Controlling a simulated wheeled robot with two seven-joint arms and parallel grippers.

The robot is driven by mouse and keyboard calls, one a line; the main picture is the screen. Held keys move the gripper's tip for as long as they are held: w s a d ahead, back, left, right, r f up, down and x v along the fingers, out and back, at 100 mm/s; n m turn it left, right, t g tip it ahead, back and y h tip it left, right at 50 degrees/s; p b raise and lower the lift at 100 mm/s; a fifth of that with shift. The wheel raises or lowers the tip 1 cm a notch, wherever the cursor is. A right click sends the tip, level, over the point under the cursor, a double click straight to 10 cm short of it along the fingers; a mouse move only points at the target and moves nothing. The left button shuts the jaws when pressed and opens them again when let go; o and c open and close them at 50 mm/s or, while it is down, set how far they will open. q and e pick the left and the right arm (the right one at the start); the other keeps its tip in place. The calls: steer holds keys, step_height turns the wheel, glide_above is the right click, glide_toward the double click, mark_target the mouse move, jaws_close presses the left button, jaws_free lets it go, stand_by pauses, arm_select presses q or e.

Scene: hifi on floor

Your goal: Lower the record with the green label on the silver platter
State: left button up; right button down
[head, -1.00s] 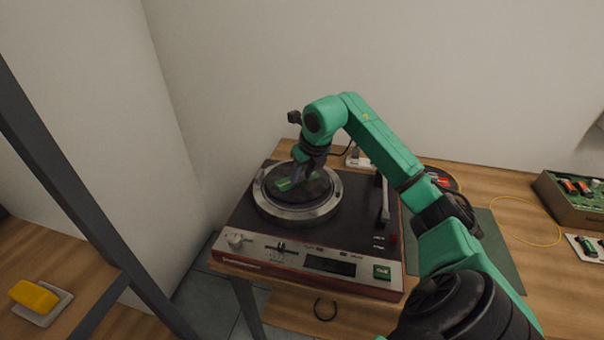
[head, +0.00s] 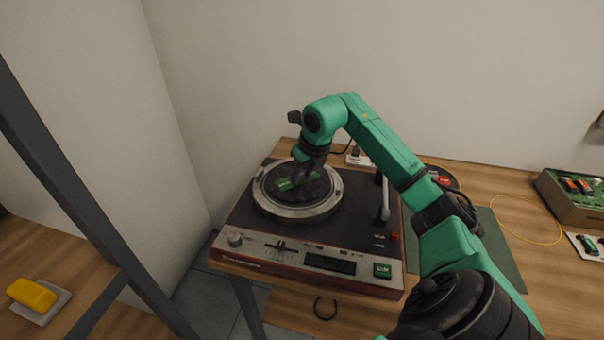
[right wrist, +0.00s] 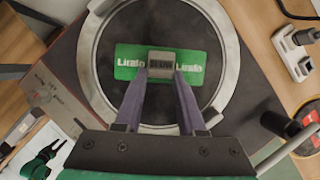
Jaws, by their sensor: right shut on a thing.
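The dark record with the green label (head: 284,184) is inside the ring of the silver platter (head: 298,212) on the turntable. In the right wrist view the green label (right wrist: 128,56) shows white lettering, and the platter's rim (right wrist: 88,62) surrounds the dark disc. My right gripper (head: 306,180) points down over the middle of the record. In the right wrist view its fingers (right wrist: 160,68) are shut on a small grey block at the label's centre. I cannot tell whether the record touches the platter or hangs just above it. My left gripper is not in view.
The tonearm (head: 384,200) stands right of the platter. A record with a red label (head: 444,181) lies partly behind my arm. A dark green mat (head: 494,240), a yellow cable (head: 528,242) and a box of parts (head: 570,195) are to the right. A wall stands behind.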

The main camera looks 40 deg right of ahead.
steer(key=shift+f, duration=0.35)
stand_by(0.3)
steer(key=shift+c, duration=2.1)
jaws_free()
steer(key=w+r+p+v, duration=0.1)
steer(key=p+v, duration=0.5)
steer(key=v, duration=1.4)
steer(key=shift+w+d, duration=0.2)
steer(key=shift+w, duration=0.4)
